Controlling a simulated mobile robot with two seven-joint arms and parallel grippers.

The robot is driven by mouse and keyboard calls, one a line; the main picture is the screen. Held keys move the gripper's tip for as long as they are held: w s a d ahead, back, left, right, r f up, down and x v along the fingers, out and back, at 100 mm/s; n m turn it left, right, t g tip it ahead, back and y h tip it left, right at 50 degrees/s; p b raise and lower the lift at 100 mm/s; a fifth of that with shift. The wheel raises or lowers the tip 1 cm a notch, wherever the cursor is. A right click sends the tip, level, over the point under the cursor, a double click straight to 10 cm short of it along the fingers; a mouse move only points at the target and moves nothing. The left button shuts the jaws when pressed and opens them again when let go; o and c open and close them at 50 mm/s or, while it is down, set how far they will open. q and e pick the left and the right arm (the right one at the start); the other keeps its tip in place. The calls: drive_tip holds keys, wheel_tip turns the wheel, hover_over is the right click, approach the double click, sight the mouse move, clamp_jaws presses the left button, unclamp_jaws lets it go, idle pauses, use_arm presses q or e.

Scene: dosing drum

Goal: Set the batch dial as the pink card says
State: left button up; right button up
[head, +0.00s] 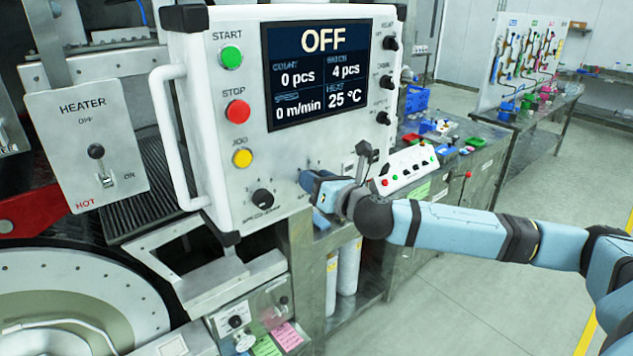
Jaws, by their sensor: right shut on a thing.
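The white control panel (245,130) carries a screen (318,75) reading OFF, count 0 pcs, batch 4 pcs, speed 0 m/min, heat 25 °C. My right gripper (312,188) is shut at the panel's lower face, below the screen, on what appears to be the batch dial. The gripper hides that dial, so its pointer and scale cannot be read. The pink card (287,336) is at the bottom of the view, beside a green card (265,346); its writing is too small to read. My left gripper is not in view.
A black speed knob (262,198) sits left of my right gripper. Green, red and yellow buttons line the panel's left side, beside a white handle (180,135). A heater switch plate (95,145) is further left. A cluttered bench (450,170) stands behind my right arm.

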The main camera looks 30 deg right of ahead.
drive_tip(key=m, duration=0.3)
drive_tip(key=shift+m+b, duration=0.3)
drive_tip(key=shift+m, duration=0.6)
drive_tip(key=m, duration=0.2)
drive_tip(key=shift+d+f+m, duration=0.1)
drive_tip(key=shift+m, duration=0.2)
drive_tip(key=m, duration=0.2)
drive_tip(key=shift+m, duration=2.7)
